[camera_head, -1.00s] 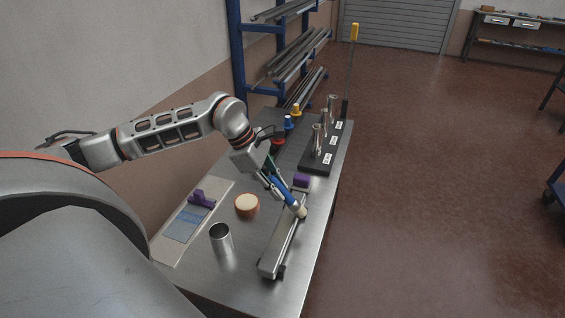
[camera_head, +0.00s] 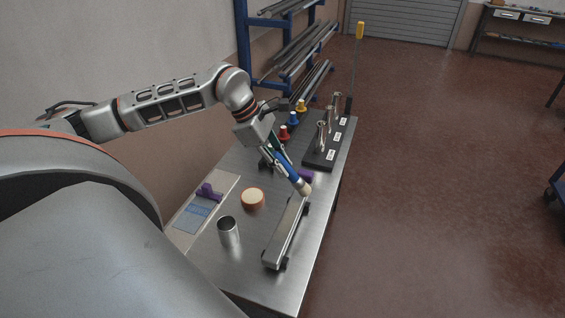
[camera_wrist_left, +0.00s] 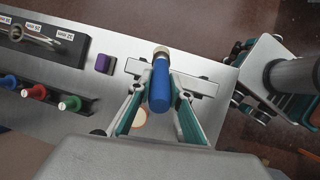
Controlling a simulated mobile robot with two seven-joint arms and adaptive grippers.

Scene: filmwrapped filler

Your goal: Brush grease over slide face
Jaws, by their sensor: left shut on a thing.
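The slide (camera_head: 285,234) is a long grey metal bar lying on the steel table; it also shows in the left wrist view (camera_wrist_left: 205,87). My left gripper (camera_head: 284,163) is shut on the blue handle of a brush (camera_wrist_left: 160,88). The brush is tilted, its pale bristle tip (camera_head: 304,188) at the slide's far end; I cannot tell whether it touches. A round orange-brown pot with a cream top (camera_head: 252,199) stands left of the slide and is partly hidden in the wrist view (camera_wrist_left: 141,119). My right gripper (camera_wrist_left: 255,85) is at the right of the wrist view, its jaws unclear.
An open metal cup (camera_head: 228,231) stands left of the slide's near end. A purple block (camera_head: 307,174) is just beyond the far end. A black stand (camera_head: 321,156) with metal pieces and red, blue and yellow knobs lie further back. A mat with a purple tool (camera_head: 209,192) is left.

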